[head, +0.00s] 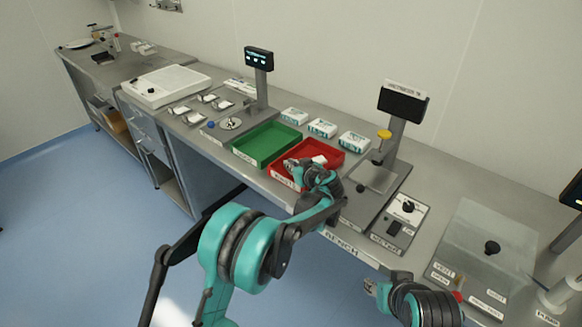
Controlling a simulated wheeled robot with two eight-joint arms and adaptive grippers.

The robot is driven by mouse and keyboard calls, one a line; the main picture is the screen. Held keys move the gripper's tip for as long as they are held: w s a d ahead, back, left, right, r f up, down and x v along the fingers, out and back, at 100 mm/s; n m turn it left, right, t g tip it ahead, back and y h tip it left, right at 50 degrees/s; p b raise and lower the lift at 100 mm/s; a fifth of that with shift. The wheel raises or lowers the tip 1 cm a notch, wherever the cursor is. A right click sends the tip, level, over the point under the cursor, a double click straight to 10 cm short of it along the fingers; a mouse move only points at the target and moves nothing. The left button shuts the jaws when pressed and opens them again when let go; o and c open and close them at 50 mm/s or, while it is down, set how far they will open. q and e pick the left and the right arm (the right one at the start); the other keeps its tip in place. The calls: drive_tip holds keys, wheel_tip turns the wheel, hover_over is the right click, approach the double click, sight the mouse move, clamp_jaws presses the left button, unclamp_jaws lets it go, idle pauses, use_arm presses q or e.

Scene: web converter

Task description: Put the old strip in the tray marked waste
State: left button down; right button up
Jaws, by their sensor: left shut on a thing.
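The red tray (333,149) stands on the bench, with a label on its front whose word is too small to read surely. My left gripper (293,164) is over the left part of this tray, low and close to its front wall. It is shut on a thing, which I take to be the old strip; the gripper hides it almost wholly. A small white piece (320,159) shows in the red tray just behind the gripper; I cannot tell whether it is part of the strip. My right gripper (376,288) is low at the bottom, before the bench edge; its jaws are unclear.
An empty green tray (268,144) stands left of the red one. Several white-and-teal packs (322,128) lie behind. A post with a dark display (402,103) and a control box (400,222) stand right. A clear-lidded box (485,245) is farther right.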

use_arm(q)
drive_tip(key=c, duration=2)
unclamp_jaws()
drive_tip(key=shift+f, duration=0.1)
drive_tip(key=o, duration=0.4)
drive_tip(key=shift+c, duration=0.2)
